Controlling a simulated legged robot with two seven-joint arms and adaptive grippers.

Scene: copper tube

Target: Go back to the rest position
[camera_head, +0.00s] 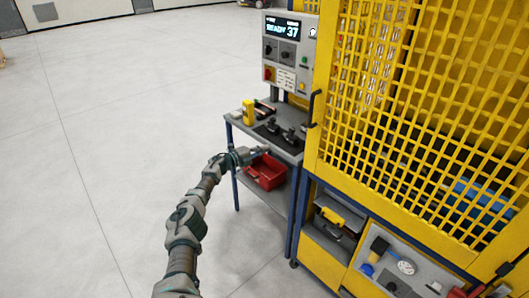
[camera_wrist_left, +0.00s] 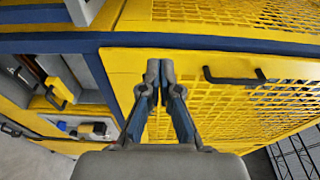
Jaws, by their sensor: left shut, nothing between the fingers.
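My left arm reaches up from the bottom of the head view. Its gripper (camera_head: 262,150) is at the front edge of the grey work table (camera_head: 238,122), above the red bin. In the left wrist view my left gripper (camera_wrist_left: 160,72) is shut, its fingertips together with nothing between them. Behind the fingers are the yellow frame and mesh door of the cage. I cannot make out my right gripper in either view.
The yellow mesh cage (camera_head: 325,150) stands close on the right, with a black door handle (camera_head: 314,108). A red bin (camera_head: 266,172) sits on the lower shelf. A control panel (camera_head: 288,55) reading READY 37 stands behind the table. Open floor (camera_head: 90,150) lies to the left.

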